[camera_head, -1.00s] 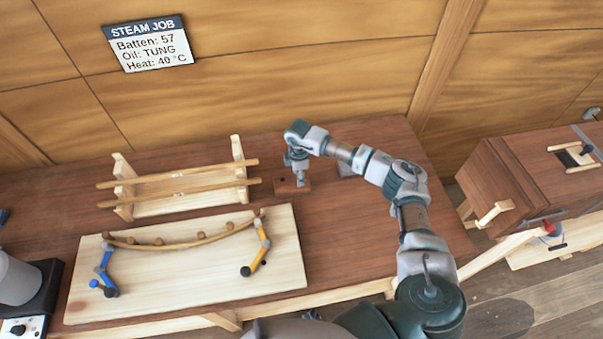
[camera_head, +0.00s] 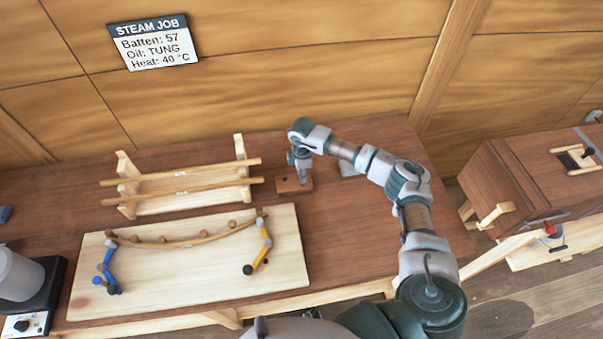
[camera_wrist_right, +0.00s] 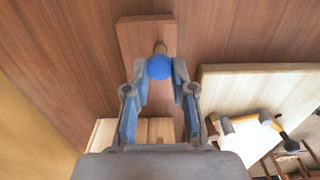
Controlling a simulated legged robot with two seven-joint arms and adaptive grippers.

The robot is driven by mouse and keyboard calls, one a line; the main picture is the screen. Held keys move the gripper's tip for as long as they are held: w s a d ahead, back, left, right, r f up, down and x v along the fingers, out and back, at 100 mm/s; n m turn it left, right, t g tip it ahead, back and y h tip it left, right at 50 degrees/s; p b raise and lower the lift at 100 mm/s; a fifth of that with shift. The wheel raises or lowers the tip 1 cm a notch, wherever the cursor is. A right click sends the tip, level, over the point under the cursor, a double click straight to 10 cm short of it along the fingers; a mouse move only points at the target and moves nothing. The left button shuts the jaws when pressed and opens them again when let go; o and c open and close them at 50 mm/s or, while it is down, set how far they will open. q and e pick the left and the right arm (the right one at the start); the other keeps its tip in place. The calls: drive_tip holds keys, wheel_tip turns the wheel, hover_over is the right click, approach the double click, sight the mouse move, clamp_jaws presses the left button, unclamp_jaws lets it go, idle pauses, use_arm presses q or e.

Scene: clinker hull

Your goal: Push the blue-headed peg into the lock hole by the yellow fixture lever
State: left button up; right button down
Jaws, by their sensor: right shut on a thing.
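The blue-headed peg (camera_wrist_right: 159,67) shows in the right wrist view between my right fingertips (camera_wrist_right: 160,80), which are shut on its round head. A light shank shows just beyond the head, over a small brown block (camera_wrist_right: 135,38); I cannot tell whether it still sits in the block. In the head view my right gripper (camera_head: 304,178) points down at this block (camera_head: 285,187) and hides the peg. The yellow fixture lever (camera_head: 266,235) is at the right end of the pale board (camera_head: 200,275), with a dark knob at its lower end. The lock hole is not clear to me. My left gripper is out of view.
A curved batten (camera_head: 185,243) spans the board to a blue lever (camera_head: 105,266) at the left. A wooden rack (camera_head: 127,190) with rods stands behind the board. A brown cabinet (camera_head: 510,190) is at the right. The table right of the board is clear.

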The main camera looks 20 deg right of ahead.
drive_tip(key=shift+d+r+p, duration=0.15)
drive_tip(key=shift+r+p, duration=0.75)
drive_tip(key=shift+r, duration=0.5)
drive_tip(key=shift+r+p, duration=0.7)
drive_tip(key=shift+r, duration=0.2)
